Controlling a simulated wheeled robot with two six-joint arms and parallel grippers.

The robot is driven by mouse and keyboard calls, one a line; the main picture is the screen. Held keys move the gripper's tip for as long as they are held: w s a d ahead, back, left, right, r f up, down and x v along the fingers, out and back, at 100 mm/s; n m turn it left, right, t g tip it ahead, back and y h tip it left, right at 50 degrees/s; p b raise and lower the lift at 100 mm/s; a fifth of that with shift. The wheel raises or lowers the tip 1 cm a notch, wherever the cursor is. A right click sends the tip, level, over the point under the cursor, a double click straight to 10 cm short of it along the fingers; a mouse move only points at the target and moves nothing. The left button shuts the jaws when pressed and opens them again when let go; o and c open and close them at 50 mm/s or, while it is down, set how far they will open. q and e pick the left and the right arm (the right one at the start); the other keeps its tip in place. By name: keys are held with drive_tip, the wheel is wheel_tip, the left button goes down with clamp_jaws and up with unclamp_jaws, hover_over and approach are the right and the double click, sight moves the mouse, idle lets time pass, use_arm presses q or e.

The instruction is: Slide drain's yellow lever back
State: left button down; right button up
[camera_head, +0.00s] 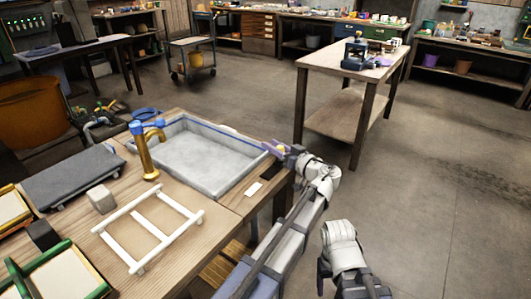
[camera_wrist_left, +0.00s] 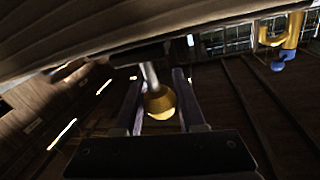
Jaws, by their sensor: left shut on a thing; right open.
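The drain's yellow lever shows in the left wrist view as a round yellow knob (camera_wrist_left: 160,103) on a short metal stem under the bench edge. My left gripper (camera_wrist_left: 158,80) has a finger on each side of it and is shut on it. In the head view, my left gripper (camera_head: 281,149) is at the right corner of the grey basin (camera_head: 205,185), with a bit of yellow between its fingers. The drain itself is hidden. My right gripper (camera_head: 322,275) is low in the head view, open and empty, away from the bench.
A brass tap (camera_head: 147,155) with blue parts stands at the basin's left side. A white rack (camera_head: 150,222), a grey block (camera_head: 101,198) and green-framed trays lie on the wooden bench (camera_head: 215,235). A separate wooden table (camera_head: 350,60) stands behind. The floor at right is clear.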

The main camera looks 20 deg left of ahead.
use_arm(q)
drive_tip(key=shift+w+d, duration=0.1)
drive_tip(key=shift+w, duration=0.15)
drive_tip(key=c, duration=0.5)
unclamp_jaws()
drive_tip(key=shift+w, duration=0.1)
use_arm(e)
drive_tip(key=shift+d, duration=0.1)
